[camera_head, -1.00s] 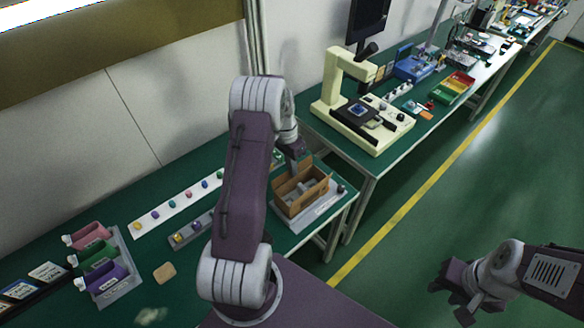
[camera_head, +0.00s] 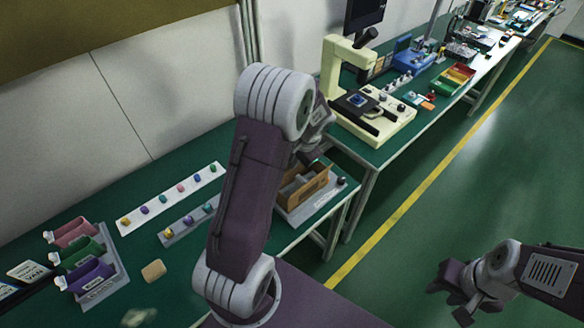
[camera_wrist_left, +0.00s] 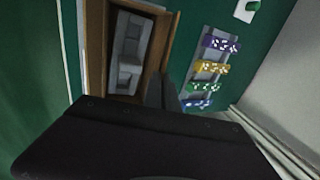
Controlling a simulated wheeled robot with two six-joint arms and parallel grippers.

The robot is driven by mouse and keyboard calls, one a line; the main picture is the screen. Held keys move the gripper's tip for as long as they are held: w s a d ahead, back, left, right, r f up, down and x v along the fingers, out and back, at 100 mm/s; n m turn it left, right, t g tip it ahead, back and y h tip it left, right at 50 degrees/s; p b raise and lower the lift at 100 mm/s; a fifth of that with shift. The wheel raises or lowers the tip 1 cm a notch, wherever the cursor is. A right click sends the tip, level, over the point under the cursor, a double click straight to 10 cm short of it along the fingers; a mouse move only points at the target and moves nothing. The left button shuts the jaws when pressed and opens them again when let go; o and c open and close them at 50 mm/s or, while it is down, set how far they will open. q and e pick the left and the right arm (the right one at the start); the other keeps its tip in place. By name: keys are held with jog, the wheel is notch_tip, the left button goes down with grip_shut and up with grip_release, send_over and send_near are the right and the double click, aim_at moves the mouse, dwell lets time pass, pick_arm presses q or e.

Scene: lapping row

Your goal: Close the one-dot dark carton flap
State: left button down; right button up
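The brown open-topped carton (camera_head: 308,190) sits on a grey base plate at the right end of the near bench, partly hidden by my left arm. In the left wrist view the carton (camera_wrist_left: 98,45) is open, with grey inner parts (camera_wrist_left: 128,55) showing. A brown flap or wall (camera_wrist_left: 158,42) stands along its right side; I see no dot marks. My left gripper (camera_head: 312,158) is over the carton's far side, mostly hidden in the head view. In the wrist view its dark fingers (camera_wrist_left: 162,92) are close together beside that brown edge; contact is unclear. My right gripper (camera_head: 448,300) is open and empty over the floor.
A dark knob (camera_head: 341,181) is on the base plate beside the carton. Strips with coloured pieces (camera_head: 165,192) and a rack of coloured bins (camera_head: 98,285) are to the left. A cream machine (camera_head: 375,115) stands on the bench behind.

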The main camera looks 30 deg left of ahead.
pick_arm(q)
jog(key=shift+d+f+y+b, duration=0.25)
jog(key=shift+y+b, duration=0.25)
jog(key=shift+b, duration=0.55)
jog(key=shift+r, duration=0.15)
pick_arm(e)
notch_tip(320, 180, down, 4)
jog(key=shift+r, duration=0.2)
pick_arm(q)
jog(key=c, duration=1.6)
grip_release()
jog(key=shift+c, duration=0.2)
jog(key=p+v, duration=0.1)
jog(key=v, duration=0.8)
pick_arm(e)
jog(key=shift+r, duration=0.65)
pick_arm(q)
jog(key=shift+s+d, duration=0.1)
jog(key=shift+s, duration=0.05)
